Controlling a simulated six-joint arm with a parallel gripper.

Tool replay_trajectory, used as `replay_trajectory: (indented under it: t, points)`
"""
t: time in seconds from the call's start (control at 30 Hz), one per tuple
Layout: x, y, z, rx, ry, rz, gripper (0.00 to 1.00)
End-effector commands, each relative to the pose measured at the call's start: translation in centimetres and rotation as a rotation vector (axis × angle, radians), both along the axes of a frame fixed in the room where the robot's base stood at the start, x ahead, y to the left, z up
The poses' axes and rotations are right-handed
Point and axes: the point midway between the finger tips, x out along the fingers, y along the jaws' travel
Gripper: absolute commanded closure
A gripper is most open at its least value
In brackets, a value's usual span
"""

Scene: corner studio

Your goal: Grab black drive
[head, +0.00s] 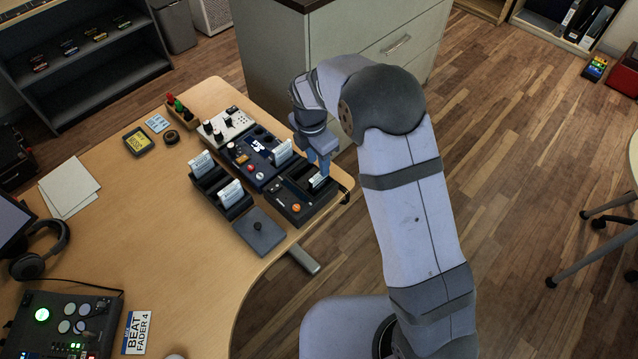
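My gripper (318,168) points down over the right end of a black unit (285,200) near the desk's right edge. A small dark piece with a white label (318,183) stands upright in a slot of that unit, right at my fingertips. It may be the black drive, but I cannot tell for sure. The fingers look close to it or touching it; whether they are shut on it is too small to see.
Left of it stand a dark blue unit (246,157), a white unit (222,125) and a dark rack with white-labelled cards (231,194). A grey joystick plate (262,236) lies in front. A grey-green cabinet (270,60) stands behind.

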Motion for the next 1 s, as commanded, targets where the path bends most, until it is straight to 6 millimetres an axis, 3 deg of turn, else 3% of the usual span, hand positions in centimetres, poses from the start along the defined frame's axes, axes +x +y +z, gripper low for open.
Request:
replay_trajectory:
  t: [0.23, 1.0]
  points:
    - [-0.1, 0.0, 0.0, -0.012, 0.013, 0.137, 0.66]
    - [0.2, -0.2, -3.5, -0.013, 0.018, 0.138, 0.66]
